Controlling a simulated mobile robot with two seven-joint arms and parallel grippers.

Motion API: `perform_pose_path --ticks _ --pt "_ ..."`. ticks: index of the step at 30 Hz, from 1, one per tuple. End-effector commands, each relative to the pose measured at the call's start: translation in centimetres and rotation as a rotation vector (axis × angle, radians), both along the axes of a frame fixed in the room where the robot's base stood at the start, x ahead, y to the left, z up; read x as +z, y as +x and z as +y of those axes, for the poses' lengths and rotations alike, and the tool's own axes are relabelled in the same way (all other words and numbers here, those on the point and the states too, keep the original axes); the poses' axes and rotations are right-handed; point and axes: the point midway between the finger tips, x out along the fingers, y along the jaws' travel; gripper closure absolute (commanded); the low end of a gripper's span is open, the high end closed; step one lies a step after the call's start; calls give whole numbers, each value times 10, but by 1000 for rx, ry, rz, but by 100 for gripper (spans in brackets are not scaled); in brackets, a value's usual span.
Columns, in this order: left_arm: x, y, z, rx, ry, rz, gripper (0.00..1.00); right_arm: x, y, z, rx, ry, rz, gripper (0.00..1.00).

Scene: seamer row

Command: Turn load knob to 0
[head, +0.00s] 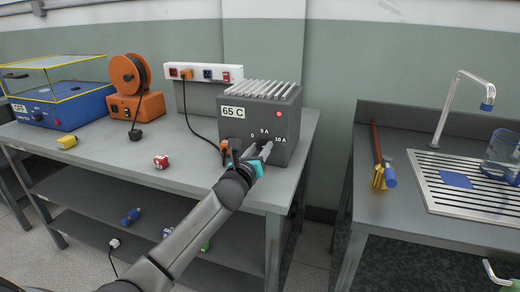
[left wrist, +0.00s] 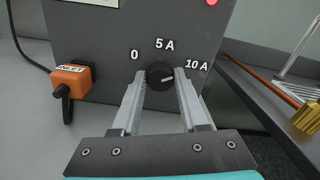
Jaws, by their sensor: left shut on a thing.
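The load box (head: 265,120) is a dark grey finned block on the bench, with a "65 C" label and a lit red lamp. Its front carries the marks 0, 5 A and 10 A. The black round load knob (left wrist: 159,74) sits below these marks; its pale pointer line lies toward the right, on the 10 A side. My left gripper (head: 262,149) reaches the front of the box. In the left wrist view its two fingers (left wrist: 160,88) are shut on the knob, one on each side. In the head view the gripper hides the knob. My right gripper is not in view.
An orange plug marked INLET (left wrist: 72,78) sticks out left of the knob. An orange cable reel (head: 130,85), a blue box with a clear lid (head: 60,105) and small blocks stand left on the bench. A sink bench (head: 400,215) stands right, past a gap.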

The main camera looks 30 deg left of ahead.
Motion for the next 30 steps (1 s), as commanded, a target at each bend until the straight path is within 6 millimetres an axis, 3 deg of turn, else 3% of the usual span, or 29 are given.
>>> perform_pose_path --ticks 9,30 --pt "0 0 0 -1 -54 -11 100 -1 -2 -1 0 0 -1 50" --pt "0 0 0 1 -626 -148 100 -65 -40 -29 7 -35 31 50"
